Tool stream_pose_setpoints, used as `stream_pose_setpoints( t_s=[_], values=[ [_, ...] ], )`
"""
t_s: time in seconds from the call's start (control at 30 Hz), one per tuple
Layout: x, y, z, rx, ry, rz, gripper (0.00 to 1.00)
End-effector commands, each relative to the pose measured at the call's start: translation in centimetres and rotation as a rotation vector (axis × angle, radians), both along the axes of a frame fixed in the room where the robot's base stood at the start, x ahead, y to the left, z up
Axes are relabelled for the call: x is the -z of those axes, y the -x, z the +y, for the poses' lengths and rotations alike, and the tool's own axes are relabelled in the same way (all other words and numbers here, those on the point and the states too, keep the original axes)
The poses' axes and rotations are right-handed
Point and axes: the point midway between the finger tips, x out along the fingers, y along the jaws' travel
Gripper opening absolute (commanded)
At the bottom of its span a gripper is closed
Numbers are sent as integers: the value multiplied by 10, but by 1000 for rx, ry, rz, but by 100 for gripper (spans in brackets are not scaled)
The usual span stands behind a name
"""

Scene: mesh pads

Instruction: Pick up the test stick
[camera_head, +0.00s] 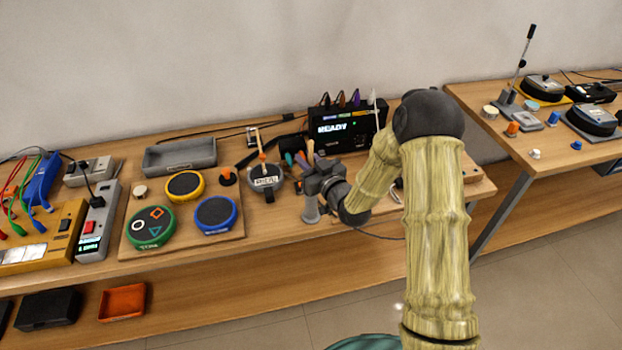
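My gripper (304,177) is just right of the holder, low over the bench and apart from the stick. My dark wrist and the gripper body hide part of the fingers, so I cannot tell how far apart they are. I see nothing clearly held.
Coloured tool handles (300,160) stand close behind my gripper. A black box reading READY (347,128) is at the back. Round yellow (185,186), blue (215,214) and green (150,228) pads lie left. A grey tray (180,156) is behind them.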

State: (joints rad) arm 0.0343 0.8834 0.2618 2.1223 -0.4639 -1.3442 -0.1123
Motion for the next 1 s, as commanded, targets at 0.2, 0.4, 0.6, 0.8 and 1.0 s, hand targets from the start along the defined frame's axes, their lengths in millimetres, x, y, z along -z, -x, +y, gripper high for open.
stream_pose_setpoints(
  t_s=[0.2,0.4,0.6,0.8,1.0],
  values=[
    [0,0,0,0,0,0,0],
    [0,0,0,0,0,0,0],
    [-7,0,0,0,1,-3,0],
    [-31,0,0,0,-1,-7,0],
    [-71,0,0,0,0,-9,0]
  ],
)
